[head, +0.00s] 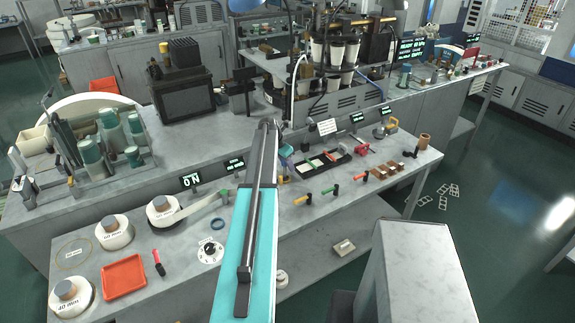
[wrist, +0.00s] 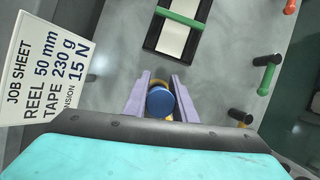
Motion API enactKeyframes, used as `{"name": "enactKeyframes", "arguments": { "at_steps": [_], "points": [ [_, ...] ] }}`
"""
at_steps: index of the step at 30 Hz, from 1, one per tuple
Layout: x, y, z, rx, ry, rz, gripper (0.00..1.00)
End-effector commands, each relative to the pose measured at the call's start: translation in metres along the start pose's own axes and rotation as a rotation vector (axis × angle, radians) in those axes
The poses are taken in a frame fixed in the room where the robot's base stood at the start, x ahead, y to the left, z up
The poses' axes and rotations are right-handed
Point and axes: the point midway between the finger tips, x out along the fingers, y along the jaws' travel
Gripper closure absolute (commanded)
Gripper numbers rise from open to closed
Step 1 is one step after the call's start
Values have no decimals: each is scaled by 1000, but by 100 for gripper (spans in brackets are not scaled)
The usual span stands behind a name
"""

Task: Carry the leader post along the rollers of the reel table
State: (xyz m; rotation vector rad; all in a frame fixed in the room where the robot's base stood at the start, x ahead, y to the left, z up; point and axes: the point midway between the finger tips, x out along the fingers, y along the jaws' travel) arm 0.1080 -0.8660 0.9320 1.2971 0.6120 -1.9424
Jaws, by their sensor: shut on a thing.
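My gripper (wrist: 160,88) shows in the wrist view with its two pale purple fingers closed on either side of a round blue-topped post (wrist: 160,101), which I take for the leader post. A bit of yellow shows around the post. In the head view my gripper (head: 284,161) is mostly behind my turquoise arm, over the reel table (head: 255,255), and the post cannot be made out.
A job sheet (wrist: 45,65) stands close at the left in the wrist view. A black tray (head: 322,162) lies behind the rollers. Several white reels (head: 114,232), a red tray (head: 124,277) and a dial (head: 209,250) are on the left.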

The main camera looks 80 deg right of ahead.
Motion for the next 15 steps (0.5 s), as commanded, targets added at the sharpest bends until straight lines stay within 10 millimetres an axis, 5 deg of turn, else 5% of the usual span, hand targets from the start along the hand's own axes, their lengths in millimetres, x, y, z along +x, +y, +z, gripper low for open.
{"name": "enactKeyframes", "arguments": {
  "at_steps": [7,8,9,12,15],
  "points": [
    [0,0,0,0,-1,1,100],
    [0,0,0,0,-1,1,74],
    [0,0,0,0,-1,1,67],
    [0,0,0,0,-1,0,54],
    [0,0,0,0,-1,0,54]
  ]
}}
